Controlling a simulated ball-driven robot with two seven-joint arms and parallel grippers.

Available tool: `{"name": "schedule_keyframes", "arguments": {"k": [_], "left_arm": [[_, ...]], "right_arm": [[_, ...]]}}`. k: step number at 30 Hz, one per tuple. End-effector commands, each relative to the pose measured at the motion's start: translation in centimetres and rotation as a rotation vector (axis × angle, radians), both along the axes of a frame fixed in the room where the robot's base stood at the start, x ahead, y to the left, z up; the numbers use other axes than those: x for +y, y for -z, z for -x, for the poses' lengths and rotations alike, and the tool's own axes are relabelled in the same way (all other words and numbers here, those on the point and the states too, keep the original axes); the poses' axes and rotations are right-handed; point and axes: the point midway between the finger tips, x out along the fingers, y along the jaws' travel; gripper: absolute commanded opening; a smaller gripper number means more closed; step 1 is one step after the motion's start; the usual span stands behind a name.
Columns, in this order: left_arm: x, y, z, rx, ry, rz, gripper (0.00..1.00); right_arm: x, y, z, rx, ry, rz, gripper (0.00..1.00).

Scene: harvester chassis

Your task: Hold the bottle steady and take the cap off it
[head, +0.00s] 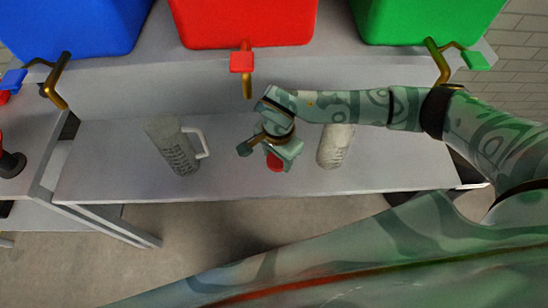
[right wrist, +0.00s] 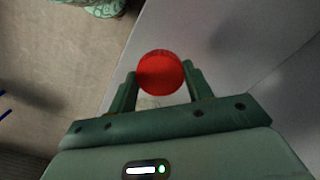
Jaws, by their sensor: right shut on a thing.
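My right gripper (head: 270,152) is over the middle of the grey shelf, its arm coming in from the right. It is shut on a round red cap (head: 275,163). In the right wrist view the red cap (right wrist: 160,72) sits between the two fingertips, a finger on each side. A small pale patch shows just below the cap there; I cannot tell whether it is part of a bottle. No bottle body shows clearly under the cap. My left gripper is in neither view.
A pale mug with a handle (head: 173,147) stands left of my gripper on the grey shelf (head: 110,165). A pale textured container (head: 336,147) stands to the right, partly behind my arm. Blue (head: 75,25), red (head: 247,20) and green (head: 428,20) tanks with taps are above.

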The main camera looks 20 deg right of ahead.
Motion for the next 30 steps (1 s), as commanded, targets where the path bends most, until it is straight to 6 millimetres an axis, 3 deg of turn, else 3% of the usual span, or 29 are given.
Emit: {"name": "schedule_keyframes", "arguments": {"k": [1,3,12,17,30], "left_arm": [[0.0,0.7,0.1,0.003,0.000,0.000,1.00],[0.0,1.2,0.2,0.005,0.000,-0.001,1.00],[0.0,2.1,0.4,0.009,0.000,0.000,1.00],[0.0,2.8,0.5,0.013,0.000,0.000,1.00],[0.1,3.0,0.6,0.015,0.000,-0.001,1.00]], "right_arm": [[-0.2,1.8,-0.7,0.007,0.004,0.002,0.23],[-0.5,3.2,-1.8,0.006,0.001,0.000,0.23],[-1.3,5.9,-4.1,0.004,-0.001,0.000,0.23],[-1.3,8.4,-4.2,0.004,-0.002,0.000,0.23],[-1.3,9.1,-4.2,0.001,-0.004,0.000,0.23]]}}
